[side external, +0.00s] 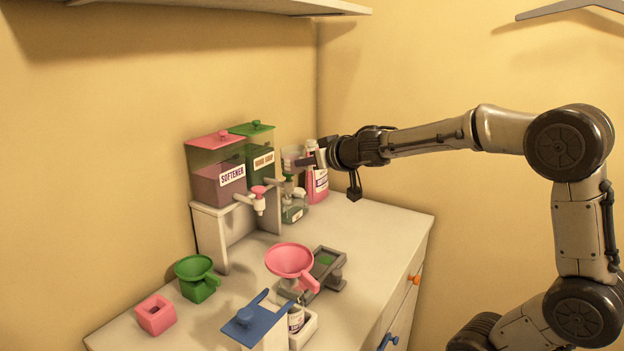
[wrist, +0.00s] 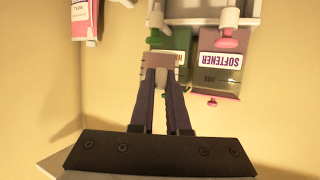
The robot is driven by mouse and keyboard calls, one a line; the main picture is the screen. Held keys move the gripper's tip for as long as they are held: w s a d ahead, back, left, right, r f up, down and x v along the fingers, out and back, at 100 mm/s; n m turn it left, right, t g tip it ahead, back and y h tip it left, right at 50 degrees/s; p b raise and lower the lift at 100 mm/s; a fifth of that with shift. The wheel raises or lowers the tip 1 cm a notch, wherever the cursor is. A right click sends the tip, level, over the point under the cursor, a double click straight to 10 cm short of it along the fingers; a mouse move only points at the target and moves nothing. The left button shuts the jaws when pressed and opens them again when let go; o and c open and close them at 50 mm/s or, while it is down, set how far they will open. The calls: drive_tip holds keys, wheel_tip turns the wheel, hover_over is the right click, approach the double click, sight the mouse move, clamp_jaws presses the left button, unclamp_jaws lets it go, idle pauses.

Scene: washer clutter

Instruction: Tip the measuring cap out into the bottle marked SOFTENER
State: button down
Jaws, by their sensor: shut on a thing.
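The word SOFTENER reads on a tank (side external: 216,187) with a pink lid and pink liquid, which also shows in the wrist view (wrist: 221,78). A small white-labelled bottle (side external: 296,319) stands at the front below a pink funnel (side external: 290,260); its label is too small to read.
A green-lidded tank (side external: 259,146) stands beside the SOFTENER tank on a white stand (side external: 210,237). A bottle (side external: 293,213) is under its tap. The right counter is clear.

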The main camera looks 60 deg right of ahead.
sight(288, 153)
drive_tip(key=shift+m+g+h, duration=0.4)
drive_tip(key=shift+m+h, duration=0.3)
drive_tip(key=w+r, duration=0.1)
drive_tip(key=w+a+r, duration=0.1)
drive_tip(key=w, duration=0.1)
drive_tip(key=shift+a+r, duration=0.15)
drive_tip(key=shift+a, duration=0.15)
drive_tip(key=w+a+f+m+g+h, duration=0.2)
drive_tip(key=a, duration=0.5)
drive_tip(key=w+a+f+m+g+h, duration=0.1)
drive_tip(key=w+a+m+h, duration=0.1)
drive_tip(key=a, duration=0.5)
drive_tip(key=s+a+f+m+g+h, duration=0.1)
drive_tip(key=s+a+f+m+g, duration=0.3)
drive_tip(key=s+a, duration=0.3)
drive_tip(key=s+a+f+m+g+h, duration=0.1)
drive_tip(key=s+a+f+m+g, duration=0.3)
drive_tip(key=s+a, duration=0.4)
drive_tip(key=a, duration=0.4)
drive_tip(key=shift+g+h, duration=0.4)
drive_tip(key=shift+s, duration=0.1)
drive_tip(key=shift+r, duration=0.1)
